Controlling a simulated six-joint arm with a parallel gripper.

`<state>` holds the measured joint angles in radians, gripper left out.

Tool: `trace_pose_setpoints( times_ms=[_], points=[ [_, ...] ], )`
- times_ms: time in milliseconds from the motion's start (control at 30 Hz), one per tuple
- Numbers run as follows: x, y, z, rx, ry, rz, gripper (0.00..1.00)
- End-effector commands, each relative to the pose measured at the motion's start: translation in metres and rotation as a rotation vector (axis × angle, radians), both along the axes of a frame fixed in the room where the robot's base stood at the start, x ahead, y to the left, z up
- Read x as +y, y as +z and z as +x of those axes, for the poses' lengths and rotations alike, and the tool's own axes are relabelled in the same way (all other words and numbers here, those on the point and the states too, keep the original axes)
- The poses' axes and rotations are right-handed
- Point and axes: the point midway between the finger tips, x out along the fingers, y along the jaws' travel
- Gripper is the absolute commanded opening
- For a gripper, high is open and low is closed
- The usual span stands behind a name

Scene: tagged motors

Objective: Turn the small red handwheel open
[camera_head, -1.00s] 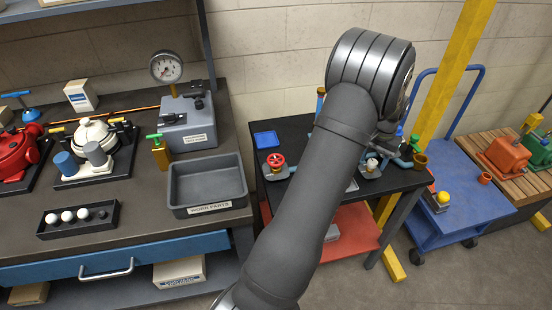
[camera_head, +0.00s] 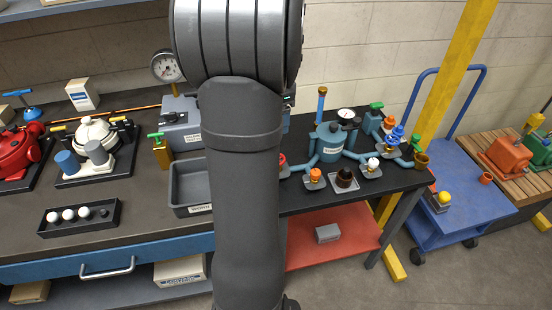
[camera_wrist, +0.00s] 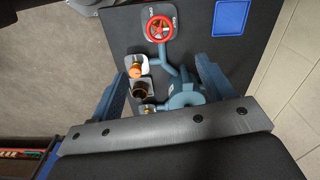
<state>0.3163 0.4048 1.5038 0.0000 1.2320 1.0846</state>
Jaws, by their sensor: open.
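The small red handwheel (camera_wrist: 160,28) is a spoked ring on a pale plate at the top of the wrist view, joined to a blue pipe. It lies beyond my fingertips, apart from them. In the head view my arm hides most of it, and only a red sliver (camera_head: 282,160) shows at the arm's right edge. My gripper (camera_wrist: 160,67) is open, with its two blue fingers spread and nothing held between them. The head view does not show my gripper, as my arm covers that area.
An orange-capped fitting (camera_wrist: 136,70) and a dark brown knob (camera_wrist: 139,87) stand near the left finger. A blue tank (camera_head: 328,143) with pipes and a blue handwheel (camera_head: 396,135) stand on the black bench. A blue square (camera_wrist: 231,17) lies right of the red handwheel.

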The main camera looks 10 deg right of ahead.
Motion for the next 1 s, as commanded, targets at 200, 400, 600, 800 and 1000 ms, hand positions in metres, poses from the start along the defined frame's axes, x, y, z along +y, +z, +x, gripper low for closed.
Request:
trace_pose_setpoints(
  times_ms=[200, 400, 600, 800, 1000],
  points=[
    [0.006, -0.014, -0.002, 0.005, -0.014, 0.002, 0.74],
    [0.006, -0.054, -0.002, 0.006, -0.014, 0.002, 0.74],
    [0.005, -0.099, -0.002, 0.006, -0.013, 0.002, 0.74],
    [0.005, -0.139, -0.002, 0.005, -0.013, 0.002, 0.74],
    [0.005, -0.164, -0.001, 0.003, -0.013, 0.001, 0.74]
  ],
)
